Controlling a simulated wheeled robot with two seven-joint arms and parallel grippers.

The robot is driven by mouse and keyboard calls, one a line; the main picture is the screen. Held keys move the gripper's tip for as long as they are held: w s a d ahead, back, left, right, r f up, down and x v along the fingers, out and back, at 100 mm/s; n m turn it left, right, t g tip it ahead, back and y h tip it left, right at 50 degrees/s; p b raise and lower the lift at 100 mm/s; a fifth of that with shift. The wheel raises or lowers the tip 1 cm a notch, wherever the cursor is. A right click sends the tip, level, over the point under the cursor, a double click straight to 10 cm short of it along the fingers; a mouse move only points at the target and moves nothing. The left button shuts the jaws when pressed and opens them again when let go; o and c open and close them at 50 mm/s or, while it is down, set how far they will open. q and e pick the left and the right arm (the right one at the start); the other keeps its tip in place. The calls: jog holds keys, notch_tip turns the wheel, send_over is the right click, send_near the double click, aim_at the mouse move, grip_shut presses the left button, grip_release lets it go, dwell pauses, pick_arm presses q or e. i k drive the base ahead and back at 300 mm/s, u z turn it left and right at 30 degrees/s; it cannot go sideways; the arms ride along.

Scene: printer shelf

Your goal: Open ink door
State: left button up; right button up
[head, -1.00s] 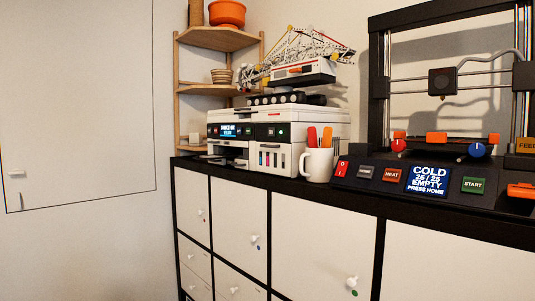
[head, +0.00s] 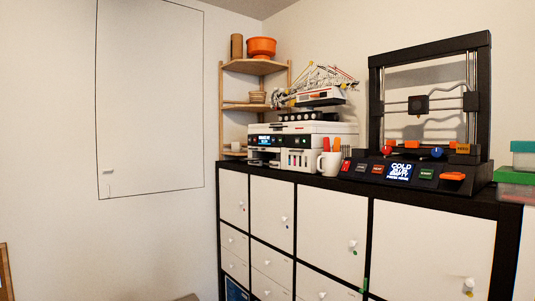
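A white and black printer (head: 270,131) stands on top of the black shelf unit. Its small blue screen is at the left of its front. The ink door (head: 298,160) appears as the white panel at the right of its front, with a window showing coloured ink strips, and it looks closed. A white mug (head: 328,164) with orange and red handles in it stands close to the printer's right front. Neither of my grippers shows in the head view.
A black shelf unit (head: 357,190) with white doors and knobs runs below. A 3D printer (head: 430,110) stands to the right of the mug. Stacked boxes (head: 515,185) stand at the far right.

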aim_at(296, 159)
jog(key=u, duration=0.8)
jog(key=i, duration=1.8)
jog(key=z, duration=0.8)
